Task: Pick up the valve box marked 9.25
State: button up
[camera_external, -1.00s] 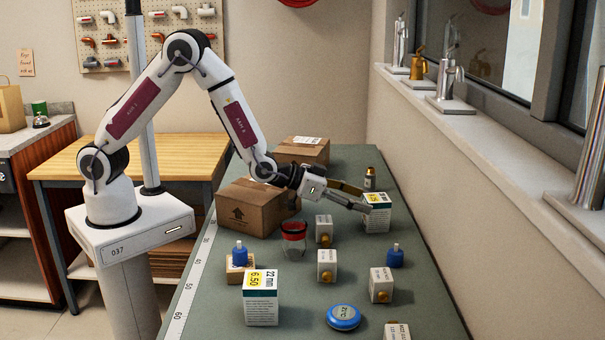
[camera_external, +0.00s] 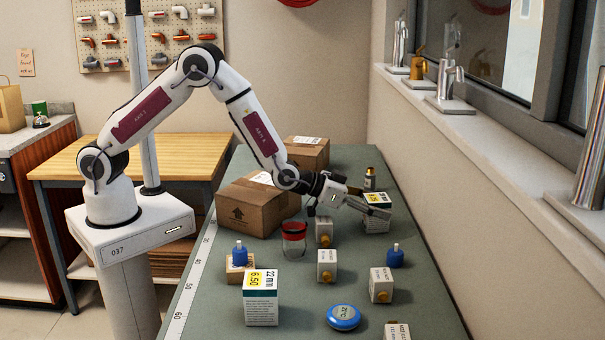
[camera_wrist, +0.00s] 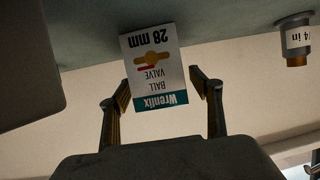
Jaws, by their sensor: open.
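A white valve box with a teal band and a yellow price label (camera_external: 377,225) stands at the far right of the green bench; the price is too small to read surely. In the wrist view the same box (camera_wrist: 153,70) shows "28 mm", "BALL VALVE" and "Wrenfix" upside down. My gripper (camera_external: 376,208) is open, its fingers low at the box and partly covering it. In the wrist view the fingers lie to either side of the box's near end, with gaps visible. A second valve box (camera_external: 261,305), marked 6.50 and 22 mm, stands at the front left of the bench.
Cardboard cartons (camera_external: 252,208) stand to the left. A red-lidded jar (camera_external: 294,243), small white boxes (camera_external: 327,266), blue-topped items (camera_external: 395,255) and a blue disc (camera_external: 343,317) stand nearer. The wall and sill are at right.

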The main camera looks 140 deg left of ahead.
dwell(0.4)
jog(key=shift+r, duration=0.1)
jog(key=c, duration=1.6)
jog(key=shift+r, duration=0.15)
jog(key=shift+r, duration=4.85)
